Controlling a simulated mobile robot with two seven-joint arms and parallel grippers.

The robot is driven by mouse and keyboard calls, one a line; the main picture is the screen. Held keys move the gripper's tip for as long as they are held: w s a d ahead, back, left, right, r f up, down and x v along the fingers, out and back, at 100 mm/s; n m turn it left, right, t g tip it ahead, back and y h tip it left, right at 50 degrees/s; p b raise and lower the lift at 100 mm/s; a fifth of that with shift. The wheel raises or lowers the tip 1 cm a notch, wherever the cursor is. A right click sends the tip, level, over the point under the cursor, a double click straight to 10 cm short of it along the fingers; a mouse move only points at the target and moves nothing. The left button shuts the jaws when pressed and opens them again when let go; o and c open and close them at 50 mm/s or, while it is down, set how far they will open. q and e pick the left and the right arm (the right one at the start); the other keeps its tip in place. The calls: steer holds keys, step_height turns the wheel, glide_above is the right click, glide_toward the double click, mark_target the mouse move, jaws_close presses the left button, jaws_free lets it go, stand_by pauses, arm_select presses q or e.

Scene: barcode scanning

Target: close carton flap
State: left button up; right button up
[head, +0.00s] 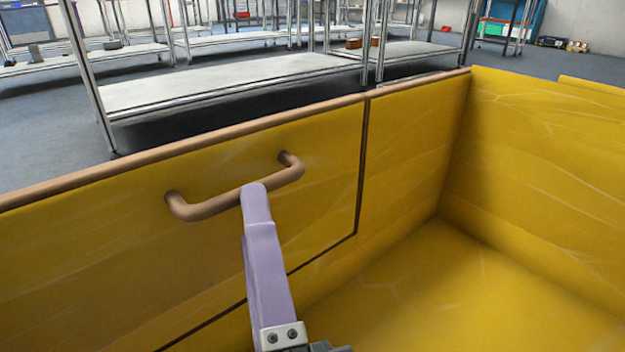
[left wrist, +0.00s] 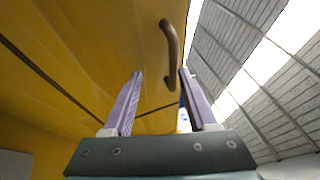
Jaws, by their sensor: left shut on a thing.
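The yellow carton (head: 540,170) has a brown rim and fills the lower part of the head view. Its flap (head: 110,200) is a panel outlined by a dark seam; it stands upright and looks about in line with the wall beside it. A brown bar handle (head: 205,208) is on the flap; it also shows in the left wrist view (left wrist: 172,58). My left gripper (head: 256,190), with purple fingers, reaches up from below and is shut on the handle near its middle. In the left wrist view the two fingertips (left wrist: 161,74) lie on either side of the handle. My right gripper is not in view.
The carton's floor (head: 450,285) is bare and clear. Beyond the flap stands a metal shelf unit (head: 230,82) with a white lower shelf on a dark floor. More racks stand farther back. Brown boxes (head: 355,43) sit on one shelf.

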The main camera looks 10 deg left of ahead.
arm_select(q)
steer(key=v, duration=0.9)
steer(key=shift+s, duration=0.2)
